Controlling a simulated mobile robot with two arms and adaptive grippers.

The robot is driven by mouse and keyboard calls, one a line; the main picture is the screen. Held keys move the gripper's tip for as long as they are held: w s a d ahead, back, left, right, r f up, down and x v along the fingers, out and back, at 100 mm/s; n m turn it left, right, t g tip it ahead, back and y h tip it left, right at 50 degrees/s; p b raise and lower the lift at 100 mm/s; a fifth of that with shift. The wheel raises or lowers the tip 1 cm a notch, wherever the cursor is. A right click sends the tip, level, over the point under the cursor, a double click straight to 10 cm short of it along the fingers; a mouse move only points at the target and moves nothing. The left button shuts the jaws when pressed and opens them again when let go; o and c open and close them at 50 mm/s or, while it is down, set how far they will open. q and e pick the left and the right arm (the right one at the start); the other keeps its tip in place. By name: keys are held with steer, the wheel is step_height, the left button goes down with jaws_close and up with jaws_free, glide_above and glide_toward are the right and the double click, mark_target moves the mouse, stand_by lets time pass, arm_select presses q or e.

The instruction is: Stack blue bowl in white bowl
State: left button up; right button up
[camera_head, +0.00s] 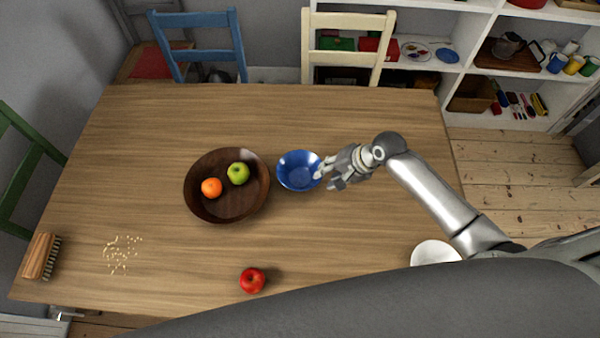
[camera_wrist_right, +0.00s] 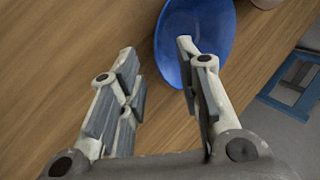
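The blue bowl (camera_head: 299,171) stands upright on the wooden table, right of a brown bowl. My right gripper (camera_head: 325,176) is at the blue bowl's right rim. In the right wrist view the blue bowl (camera_wrist_right: 190,30) lies ahead, and my right gripper (camera_wrist_right: 158,62) has its fingers spread apart. One finger overlaps the bowl's inside and the other is outside over the table; I cannot tell whether they touch it. The white bowl (camera_head: 435,252) is near the table's right front edge, partly hidden by my arm. My left gripper is not in view.
The brown bowl (camera_head: 226,208) holds an orange (camera_head: 211,187) and a green apple (camera_head: 238,173). A red apple (camera_head: 252,280) lies near the front. A brush (camera_head: 42,256) and crumbs (camera_head: 121,253) are at left. The table's far part is clear.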

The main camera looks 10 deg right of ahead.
glide_above(310, 181)
steer(key=s+d, duration=0.2)
steer(key=shift+d+f+p, duration=0.2)
steer(key=shift+f+p, duration=0.2)
steer(key=shift+f, duration=1.75)
jaws_close()
steer(key=shift+w, duration=0.1)
